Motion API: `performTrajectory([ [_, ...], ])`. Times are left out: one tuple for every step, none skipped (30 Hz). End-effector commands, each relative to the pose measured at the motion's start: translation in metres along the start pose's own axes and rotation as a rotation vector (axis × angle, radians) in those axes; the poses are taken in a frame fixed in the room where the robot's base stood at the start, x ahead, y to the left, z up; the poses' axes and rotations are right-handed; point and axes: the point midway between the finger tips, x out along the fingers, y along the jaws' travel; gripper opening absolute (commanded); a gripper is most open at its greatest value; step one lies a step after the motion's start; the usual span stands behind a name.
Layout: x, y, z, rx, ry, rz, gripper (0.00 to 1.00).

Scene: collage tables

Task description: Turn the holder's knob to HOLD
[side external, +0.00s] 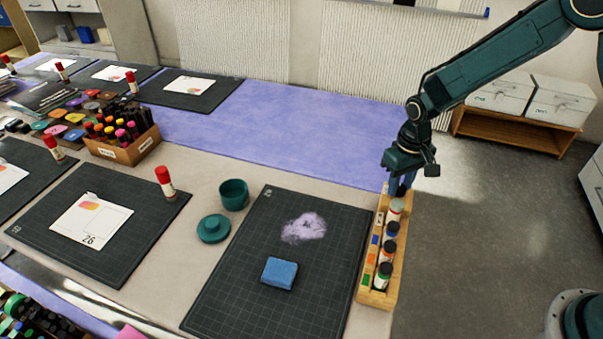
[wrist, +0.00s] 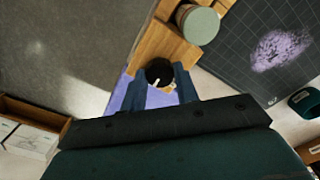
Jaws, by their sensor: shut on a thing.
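The wooden holder (side external: 364,292) stands along the right edge of the table, with several capped jars in a row. My gripper (side external: 399,188) points down at the holder's far end. In the wrist view my gripper (wrist: 160,80) has its blue fingers on either side of the round black knob (wrist: 158,69) and is shut on it. The knob has a white pointer mark, which points toward the gripper's palm. A pale label shows only partly beside the right finger; I cannot read HOLD. In the side view the knob is hidden by the gripper.
A jar with a grey-green lid (wrist: 201,24) stands close to the knob. Left of the holder lies a dark cutting mat (side external: 235,285) with a purple powder patch (side external: 304,228) and a blue sponge (side external: 279,273).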

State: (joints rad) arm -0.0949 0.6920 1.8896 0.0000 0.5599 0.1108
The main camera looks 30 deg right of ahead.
Motion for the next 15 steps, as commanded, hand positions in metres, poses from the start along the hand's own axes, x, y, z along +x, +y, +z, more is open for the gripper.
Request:
performTrajectory([
  [0.0002, 0.0003, 0.0006, 0.002, -0.002, 0.001, 0.07],
  [0.0003, 0.0003, 0.0006, 0.002, -0.002, 0.001, 0.32],
  [0.0003, 0.0003, 0.0006, 0.001, -0.002, 0.001, 0.4],
  [0.0002, 0.0003, 0.0005, 0.001, -0.002, 0.001, 0.46],
  [0.0002, 0.0003, 0.0005, 0.001, -0.002, 0.001, 0.52],
  [0.0002, 0.0003, 0.0004, 0.001, -0.001, 0.001, 0.52],
  [0.0002, 0.0002, 0.0004, 0.001, -0.001, 0.0, 0.52],
  [0.0002, 0.0002, 0.0003, 0.0, -0.001, 0.0, 0.52],
  [0.0002, 0.0002, 0.0003, 0.0, -0.001, 0.0, 0.52],
  [0.0002, 0.0002, 0.0003, 0.0, -0.001, 0.0, 0.52],
  [0.0001, 0.0001, 0.0002, 0.0, -0.001, 0.0, 0.52],
  [0.0001, 0.0001, 0.0002, 0.0, -0.001, 0.0, 0.52],
  [0.0001, 0.0001, 0.0002, 0.0, -0.001, 0.0, 0.52],
  [-0.0001, 0.0001, 0.0001, 0.0, 0.0, 0.0, 0.52],
  [-0.0006, 0.0, 0.0, 0.0, 0.0, 0.0, 0.52],
])
